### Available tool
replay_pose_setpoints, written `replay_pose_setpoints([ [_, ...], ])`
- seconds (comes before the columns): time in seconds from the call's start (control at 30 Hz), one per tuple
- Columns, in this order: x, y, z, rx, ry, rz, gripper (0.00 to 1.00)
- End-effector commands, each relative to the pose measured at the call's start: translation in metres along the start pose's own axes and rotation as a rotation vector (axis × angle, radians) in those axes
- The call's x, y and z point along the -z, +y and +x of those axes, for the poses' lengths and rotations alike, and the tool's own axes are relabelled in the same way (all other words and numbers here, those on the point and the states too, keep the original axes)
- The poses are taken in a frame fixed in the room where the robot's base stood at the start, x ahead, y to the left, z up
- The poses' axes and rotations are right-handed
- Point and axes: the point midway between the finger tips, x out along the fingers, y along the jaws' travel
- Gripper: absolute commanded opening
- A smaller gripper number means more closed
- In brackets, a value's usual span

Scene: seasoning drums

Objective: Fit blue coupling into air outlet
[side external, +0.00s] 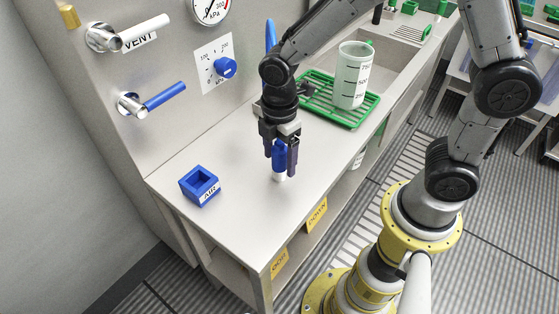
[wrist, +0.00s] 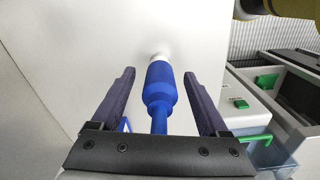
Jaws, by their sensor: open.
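The blue coupling (side external: 279,153) has a white lower end and stands over the steel counter, between my gripper's fingers. In the wrist view the coupling (wrist: 159,86) lies between the two dark fingers, with clear gaps on both sides. My gripper (side external: 283,160) points down and is open around it. A blue hose (side external: 270,36) rises behind the wrist; part of it is hidden by my arm. The air outlet, a blue square block marked AIR (side external: 200,187) with a square opening on top, sits on the counter to the left, apart from the gripper.
A VENT lever (side external: 145,33), a blue-handled lever (side external: 164,96), a blue knob (side external: 225,68) and a gauge (side external: 211,8) are on the left panel. A measuring beaker (side external: 352,76) stands on a green rack (side external: 318,100). The counter between block and gripper is clear.

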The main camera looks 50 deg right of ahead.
Motion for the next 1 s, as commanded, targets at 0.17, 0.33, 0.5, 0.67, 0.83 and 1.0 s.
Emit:
replay_pose_setpoints([
  [0.17, 0.0, 0.0, -0.0002, 0.0, 0.0, 0.0, 0.72],
  [0.33, 0.0, 0.0, -0.0004, 0.0, 0.0, 0.0, 0.42],
  [0.5, 0.0, 0.0001, -0.0005, 0.0, 0.0, 0.0, 0.11],
  [0.67, 0.0001, 0.0001, -0.0006, 0.0, 0.0, 0.0, 0.0],
  [0.83, 0.0002, 0.0004, -0.0009, -0.001, 0.001, 0.0, 0.0],
  [1.0, 0.0003, 0.0006, -0.0034, -0.002, 0.001, 0.0, 0.0],
])
